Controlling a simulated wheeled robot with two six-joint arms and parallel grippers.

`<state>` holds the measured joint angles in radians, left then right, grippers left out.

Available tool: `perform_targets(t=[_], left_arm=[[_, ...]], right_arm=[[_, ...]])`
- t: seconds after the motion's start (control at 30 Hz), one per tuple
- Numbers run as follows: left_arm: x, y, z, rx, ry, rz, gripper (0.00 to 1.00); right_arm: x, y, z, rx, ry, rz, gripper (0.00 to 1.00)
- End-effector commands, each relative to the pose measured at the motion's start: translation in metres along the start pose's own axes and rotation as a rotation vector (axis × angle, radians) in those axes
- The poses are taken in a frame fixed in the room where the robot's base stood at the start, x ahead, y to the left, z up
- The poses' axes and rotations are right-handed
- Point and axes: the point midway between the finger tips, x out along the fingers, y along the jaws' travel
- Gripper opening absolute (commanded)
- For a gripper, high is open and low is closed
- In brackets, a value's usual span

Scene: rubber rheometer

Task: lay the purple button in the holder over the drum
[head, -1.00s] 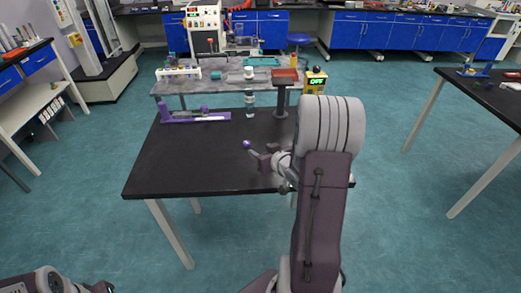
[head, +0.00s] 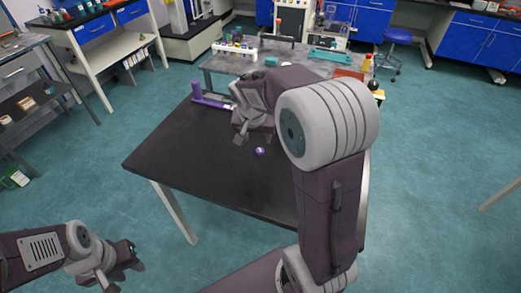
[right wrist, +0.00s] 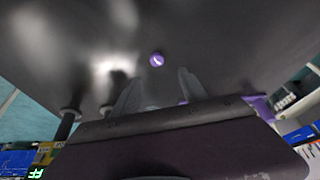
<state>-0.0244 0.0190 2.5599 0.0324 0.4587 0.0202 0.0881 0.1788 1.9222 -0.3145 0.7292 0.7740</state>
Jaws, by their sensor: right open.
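The purple button (head: 260,152) is a small round piece on the black table (head: 185,160). It also shows in the right wrist view (right wrist: 157,60), apart from and beyond the fingertips. My right gripper (head: 238,132) is over the table, left of the button in the head view. In the right wrist view its two fingers (right wrist: 158,88) are spread with nothing between them. A purple upright (head: 197,92) of a long purple fixture stands at the table's far left; my right arm hides much of it. I cannot tell whether this is the holder. My left gripper (head: 125,262) is low, off the table's front left.
A grey bench (head: 215,65) behind the table carries a white rack of vials (head: 236,48), a teal item (head: 328,55) and a red-brown tray (head: 347,73). The front left of the black table is clear. My right arm covers its right part.

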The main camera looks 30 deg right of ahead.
Motion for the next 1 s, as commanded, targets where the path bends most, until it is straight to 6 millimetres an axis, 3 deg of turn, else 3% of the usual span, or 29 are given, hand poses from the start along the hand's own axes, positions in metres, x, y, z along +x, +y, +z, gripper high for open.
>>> perform_targets(t=[0.1,0.27,0.5,0.77,0.8,0.97,1.0], left_arm=[[0.007,0.000,0.001,0.000,0.000,0.000,0.36],[0.009,0.000,0.001,0.000,0.000,0.000,0.36],[0.020,0.000,0.002,0.000,0.000,0.000,0.36],[0.020,0.000,0.002,0.000,0.000,0.000,0.36],[0.020,0.000,0.002,0.000,0.000,0.000,0.36],[0.020,0.000,0.002,0.000,0.000,0.000,0.36],[0.020,0.000,0.002,0.000,0.000,0.000,0.36]], right_arm=[[0.023,0.001,0.002,0.001,-0.003,0.003,0.51],[0.031,0.001,0.003,0.000,-0.002,0.002,0.51],[0.073,0.003,0.008,0.000,-0.003,0.003,0.51],[0.077,0.002,0.006,-0.001,0.000,0.001,0.51],[0.077,0.002,0.006,-0.001,0.000,0.001,0.48],[0.077,0.002,0.007,-0.001,0.000,0.001,0.04],[0.077,0.002,0.007,-0.001,0.000,0.001,0.00]])
